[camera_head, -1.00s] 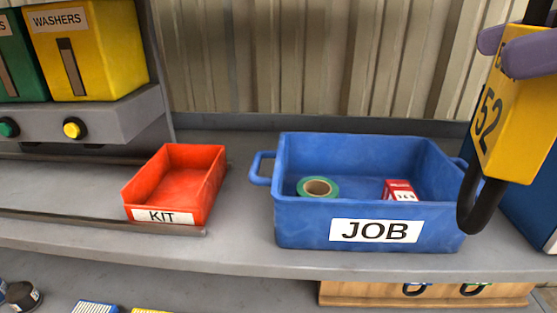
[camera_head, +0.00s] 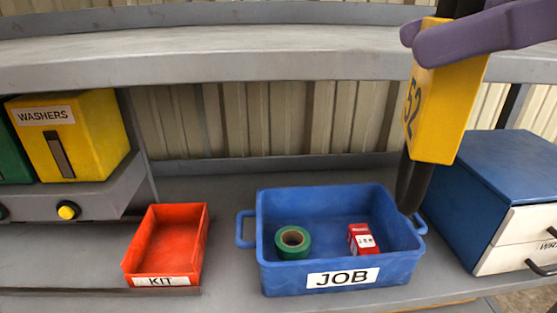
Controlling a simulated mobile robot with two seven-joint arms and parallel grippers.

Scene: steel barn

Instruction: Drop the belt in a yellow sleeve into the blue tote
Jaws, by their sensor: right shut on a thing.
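The belt in a yellow sleeve (camera_head: 436,115) is upright at the right in the head view. The sleeve carries a dark number 52, and a black belt loop hangs out below it. My right gripper (camera_head: 445,45), with purple fingers, is shut on the upper part of the sleeve. The loop's lower end overlaps the right rim of the blue tote (camera_head: 320,278) in the picture. The tote, labelled JOB, stands on the grey shelf. It holds a green tape roll (camera_head: 293,242) and a red and white box (camera_head: 361,239). My left gripper is not in view.
A red KIT tray (camera_head: 166,245) stands left of the tote. A blue cabinet with white drawers (camera_head: 505,195) stands close on the right. A grey upper shelf (camera_head: 250,62) crosses above. A yellow WASHERS bin (camera_head: 75,135) is at the left.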

